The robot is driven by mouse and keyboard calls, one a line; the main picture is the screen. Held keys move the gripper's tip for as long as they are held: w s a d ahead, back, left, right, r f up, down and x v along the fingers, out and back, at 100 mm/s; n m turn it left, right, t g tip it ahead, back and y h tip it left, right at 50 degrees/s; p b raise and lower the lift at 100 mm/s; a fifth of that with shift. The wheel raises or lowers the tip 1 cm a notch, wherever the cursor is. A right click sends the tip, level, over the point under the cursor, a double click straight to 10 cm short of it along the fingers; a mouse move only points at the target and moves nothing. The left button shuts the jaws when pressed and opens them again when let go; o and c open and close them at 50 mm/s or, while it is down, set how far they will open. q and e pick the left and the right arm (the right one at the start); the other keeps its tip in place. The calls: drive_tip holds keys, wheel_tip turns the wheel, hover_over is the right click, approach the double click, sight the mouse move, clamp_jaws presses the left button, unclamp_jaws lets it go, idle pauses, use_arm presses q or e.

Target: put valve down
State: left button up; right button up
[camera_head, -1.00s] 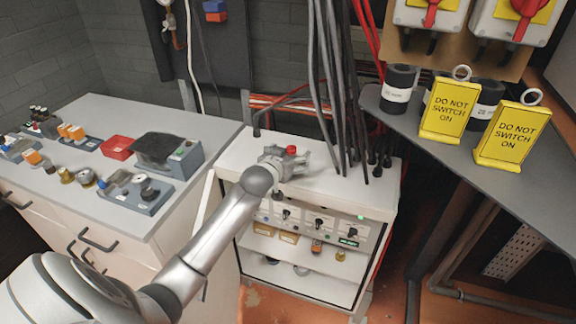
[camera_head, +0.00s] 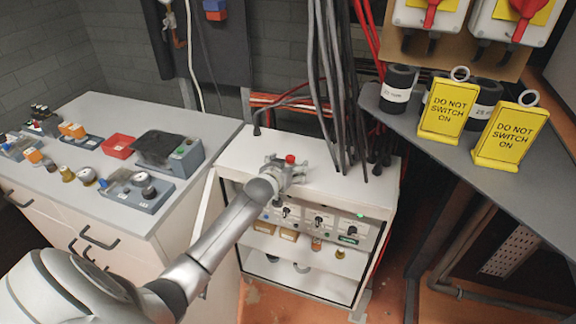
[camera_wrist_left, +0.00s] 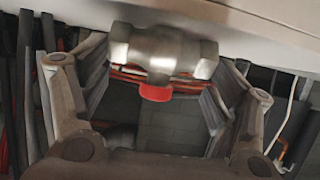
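The valve is a metal fitting with a red knob (camera_head: 290,159). It is at my left gripper (camera_head: 287,172), over the top of the white cabinet (camera_head: 240,146). In the left wrist view the silver valve body (camera_wrist_left: 160,52) lies across between the two fingertips of the left gripper (camera_wrist_left: 165,65), with the red part hanging toward the picture's bottom. The fingers are spread wide and meet the valve's ends, so the gripper looks shut on it. The valve is very near the cabinet top; I cannot tell whether it touches. My right gripper is out of view.
Dark hoses (camera_head: 335,90) rise just right of the gripper. The cabinet top is bare to the left. A grey workbench (camera_head: 100,110) with a red tray (camera_head: 118,146) and devices stands left. Yellow signs (camera_head: 447,110) stand on the right shelf.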

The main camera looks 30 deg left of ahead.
use_arm(q)
drive_tip(key=o, duration=0.4)
drive_tip(key=shift+c, duration=0.2)
drive_tip(key=shift+r, duration=0.1)
drive_tip(key=shift+r, duration=0.15)
drive_tip(key=v, duration=1.2)
